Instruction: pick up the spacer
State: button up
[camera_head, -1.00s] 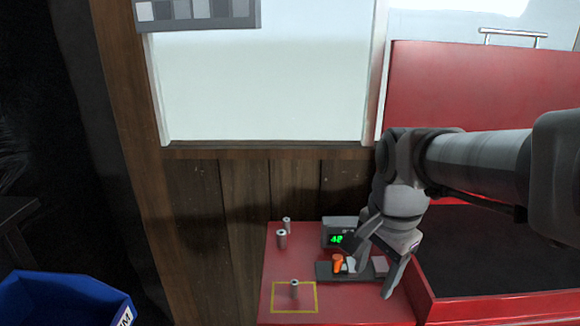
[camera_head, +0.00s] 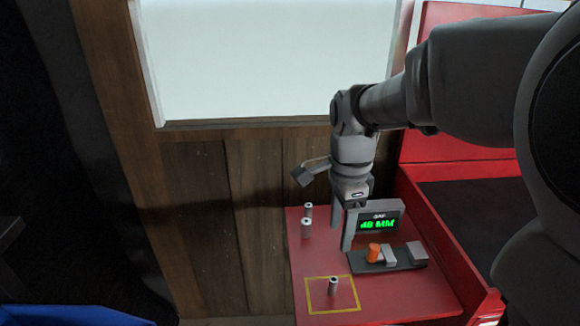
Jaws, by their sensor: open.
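Several small grey cylindrical spacers stand upright on the red surface (camera_head: 378,296). One spacer (camera_head: 333,287) stands inside the yellow outlined square (camera_head: 312,297). Two others, a nearer spacer (camera_head: 306,228) and a farther spacer (camera_head: 308,210), stand close together at the back left. My gripper (camera_head: 340,240) points down, open and empty, just right of the back pair. I cannot tell its exact height above the surface.
A display (camera_head: 378,224) reading "GAP 48 MM" stands right of my gripper. In front of it is a dark fixture (camera_head: 376,264) with an orange knob (camera_head: 374,252) and grey blocks. A wood-panelled wall (camera_head: 255,180) rises behind. A blue bin (camera_head: 75,315) is at the lower left.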

jog(key=w, duration=0.1)
jog(key=b, duration=0.2)
send_near(334, 280)
notch_tip(334, 280, down, 5)
jog(key=a, duration=0.1)
jog(key=shift+w+d+f+b, duration=0.15)
jog(key=shift+d+f, duration=0.15)
jog(key=shift+f, duration=1.1)
jog(key=shift+d+f+b, duration=0.15)
jog(key=shift+d+f, duration=0.1)
jog(key=shift+f, duration=1.2)
jog(key=shift+c, duration=0.2)
grip_shut()
